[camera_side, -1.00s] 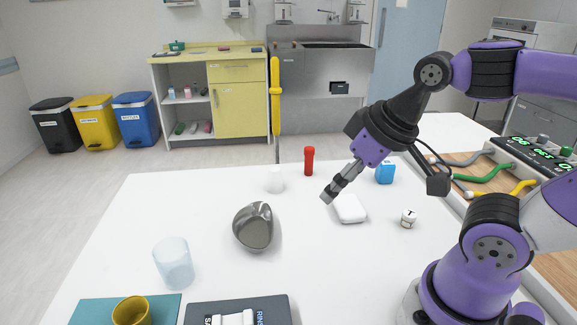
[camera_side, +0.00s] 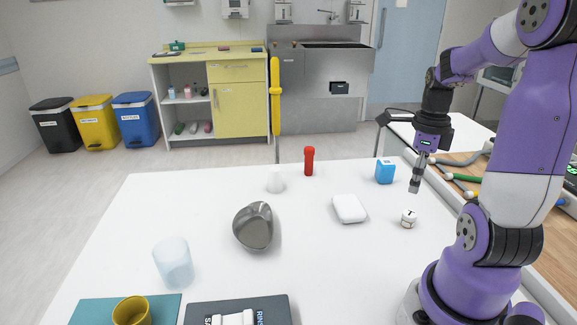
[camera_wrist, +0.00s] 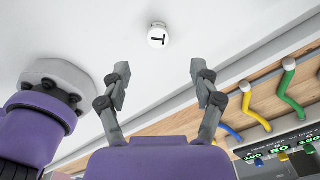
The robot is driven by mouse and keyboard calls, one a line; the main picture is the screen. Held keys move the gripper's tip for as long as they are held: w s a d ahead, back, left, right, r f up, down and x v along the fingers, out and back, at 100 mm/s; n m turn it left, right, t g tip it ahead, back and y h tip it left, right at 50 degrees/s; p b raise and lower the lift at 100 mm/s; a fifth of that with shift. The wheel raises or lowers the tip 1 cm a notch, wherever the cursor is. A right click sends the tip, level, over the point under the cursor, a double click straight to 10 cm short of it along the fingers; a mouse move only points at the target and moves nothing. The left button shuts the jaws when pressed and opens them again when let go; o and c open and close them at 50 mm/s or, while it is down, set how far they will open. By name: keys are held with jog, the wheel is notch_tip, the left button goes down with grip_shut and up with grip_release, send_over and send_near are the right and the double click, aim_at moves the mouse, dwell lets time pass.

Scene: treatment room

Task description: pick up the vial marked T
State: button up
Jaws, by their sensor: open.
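The vial marked T (camera_side: 409,219) is small and white with a black T on its lid. It stands upright on the white table, right of the white soap-like block. In the wrist view the vial (camera_wrist: 158,36) shows beyond the fingertips, near the top centre. My gripper (camera_side: 414,187) points down above the table, a little higher than the vial and apart from it. In the wrist view my gripper (camera_wrist: 158,70) has its two fingers spread wide with nothing between them.
A blue box (camera_side: 385,171), red bottle (camera_side: 309,161), white block (camera_side: 349,208), metal bowl (camera_side: 253,227) and clear cup (camera_side: 173,262) stand on the table (camera_side: 310,260). Coloured hoses (camera_wrist: 289,85) lie beside the table edge. The table around the vial is clear.

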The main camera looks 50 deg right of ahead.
aim_at(410, 213)
jog(key=f, duration=1)
jog(key=shift+s+a, duration=0.15)
jog(key=shift+s, duration=0.1)
jog(key=c, duration=1.1)
